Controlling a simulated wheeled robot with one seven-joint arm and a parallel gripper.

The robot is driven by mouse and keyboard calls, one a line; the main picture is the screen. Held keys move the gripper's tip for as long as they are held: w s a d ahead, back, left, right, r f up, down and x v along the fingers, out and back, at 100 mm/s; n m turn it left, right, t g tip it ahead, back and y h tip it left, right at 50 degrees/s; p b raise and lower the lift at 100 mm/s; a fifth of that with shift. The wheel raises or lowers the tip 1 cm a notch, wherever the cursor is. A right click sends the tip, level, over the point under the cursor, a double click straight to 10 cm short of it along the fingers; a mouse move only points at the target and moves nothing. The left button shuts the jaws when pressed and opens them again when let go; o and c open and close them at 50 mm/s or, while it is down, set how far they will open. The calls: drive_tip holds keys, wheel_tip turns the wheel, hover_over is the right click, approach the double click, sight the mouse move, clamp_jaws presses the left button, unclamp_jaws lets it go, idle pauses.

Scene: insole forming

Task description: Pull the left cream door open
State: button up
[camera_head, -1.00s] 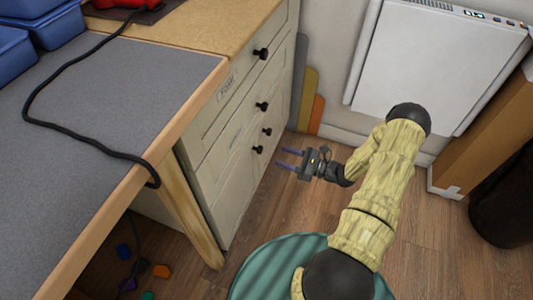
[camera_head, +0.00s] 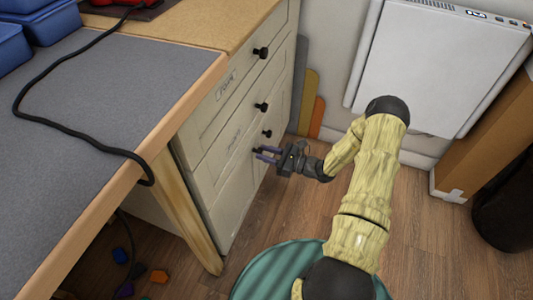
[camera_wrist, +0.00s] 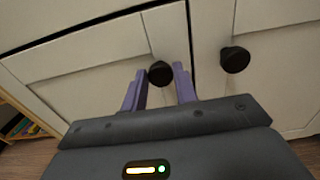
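The left cream door (camera_head: 232,196) of the cabinet is closed; it shows in the wrist view (camera_wrist: 90,55) left of the seam. Its round black knob (camera_wrist: 160,73) sits near the seam. My gripper (camera_head: 260,155) is at this knob, low on the cabinet front. In the wrist view its purple fingers (camera_wrist: 158,76) are apart, one on each side of the knob. I cannot tell whether either finger touches it. The right door (camera_wrist: 276,65) is also closed, with its own black knob (camera_wrist: 235,60) just right of my fingers.
Two drawers with black knobs (camera_head: 261,53) are above the doors. A grey-topped table (camera_head: 110,90) with a wooden leg (camera_head: 185,215) stands at the left. Wooden floor (camera_head: 290,215) is clear before the cabinet. A white appliance (camera_head: 430,65) and cardboard box (camera_head: 480,140) are at the right.

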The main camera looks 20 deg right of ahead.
clamp_jaws()
drive_tip(key=shift+s+d, duration=0.1)
